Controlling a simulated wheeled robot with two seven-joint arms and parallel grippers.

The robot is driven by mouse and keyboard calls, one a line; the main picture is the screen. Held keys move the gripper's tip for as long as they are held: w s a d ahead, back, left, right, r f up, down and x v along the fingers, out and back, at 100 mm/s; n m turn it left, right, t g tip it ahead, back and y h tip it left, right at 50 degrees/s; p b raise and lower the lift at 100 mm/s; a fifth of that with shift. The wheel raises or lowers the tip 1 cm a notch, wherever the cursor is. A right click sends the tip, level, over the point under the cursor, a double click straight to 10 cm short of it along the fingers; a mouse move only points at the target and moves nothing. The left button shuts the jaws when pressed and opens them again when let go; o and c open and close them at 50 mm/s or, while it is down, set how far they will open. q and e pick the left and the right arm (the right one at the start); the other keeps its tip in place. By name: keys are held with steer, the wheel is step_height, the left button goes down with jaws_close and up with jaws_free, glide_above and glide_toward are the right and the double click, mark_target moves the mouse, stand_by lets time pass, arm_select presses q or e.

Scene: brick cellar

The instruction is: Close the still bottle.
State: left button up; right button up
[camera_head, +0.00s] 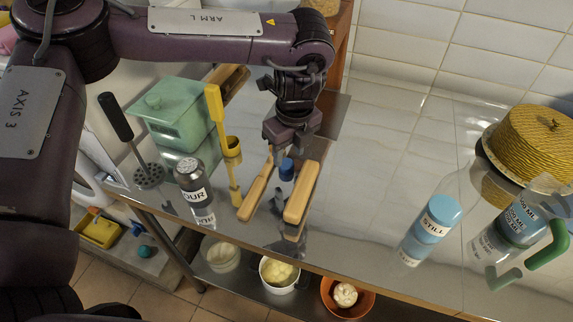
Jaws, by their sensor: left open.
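The still bottle (440,214) is light blue with a white STILL label. It stands right of centre on the shiny counter, which mirrors it below; whether its mouth is open is too small to tell. A small dark blue cap-like piece (287,168) is in the middle of the counter. My left gripper (279,206) points down from above with its two wooden-looking fingers apart. The blue piece shows between the fingers; I cannot tell whether they touch it. The still bottle is well to the right of this gripper. My right gripper is not in view.
A green-handled jug (518,225) and golden woven dome (531,143) are at right. Bowls (280,272) sit below the counter. The centre-right counter is clear.

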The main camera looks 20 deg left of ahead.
mark_target(286, 164)
arm_select(q)
steer(key=f, duration=0.4)
steer(key=shift+w+a+f, duration=0.1)
steer(key=shift+w+a, duration=0.1)
steer(key=shift+a, duration=0.15)
steer(key=c, duration=0.7)
